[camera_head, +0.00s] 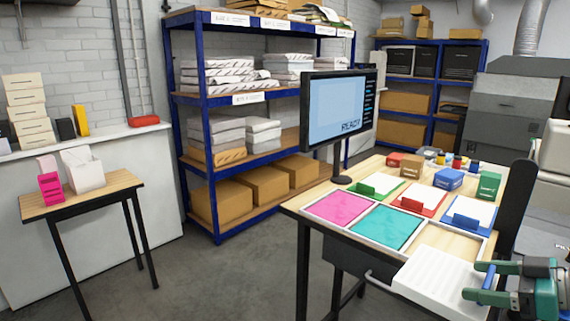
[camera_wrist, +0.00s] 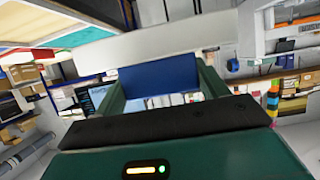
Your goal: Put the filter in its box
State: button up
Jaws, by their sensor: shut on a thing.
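My gripper (camera_head: 484,283) is at the lower right in the head view. Its green fingers are shut on a blue grip piece (camera_wrist: 160,79), which shows between them in the wrist view. A white ribbed panel (camera_head: 440,285), apparently the filter, extends from the blue piece, held near the front edge of the work table (camera_head: 290,208). In the wrist view, a pale slab (camera_wrist: 130,50) lies beyond the blue piece. Small red (camera_head: 412,167), blue (camera_head: 448,179) and green (camera_head: 489,185) boxes stand on the table. An open-topped white box (camera_head: 82,172) stands on the left side table. I cannot tell which box is the filter's.
Pink (camera_head: 338,208) and teal (camera_head: 386,230) panels, and white sheets with coloured blocks, lie on the work table. A monitor (camera_head: 340,106) stands at its left edge. The side table (camera_head: 118,180) also holds pink cartons (camera_head: 50,182). Grey floor (camera_head: 220,270) between the tables is clear.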

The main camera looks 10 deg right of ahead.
aim_at(442, 263)
jog(key=w+a+f, duration=0.1)
jog(key=w, duration=0.2)
jog(key=w+f, duration=0.1)
jog(key=w, duration=0.1)
jog(key=w+a, duration=0.1)
jog(key=w, duration=0.2)
jog(key=shift+w+a+f, duration=0.3)
jog(key=shift+w+f, duration=0.05)
jog(key=shift+f, duration=0.05)
jog(key=w+a+f+m+t+h, duration=0.1)
jog(key=w+a+f+m+h, duration=0.2)
jog(key=w+a+f, duration=1.1)
jog(key=a+f, duration=0.2)
jog(key=a, duration=0.2)
jog(key=w+a+f+t+h, duration=0.1)
jog(key=a+f, duration=0.2)
jog(key=a, duration=0.2)
jog(key=shift+a+f+m, duration=0.15)
jog(key=shift+a+m, duration=0.25)
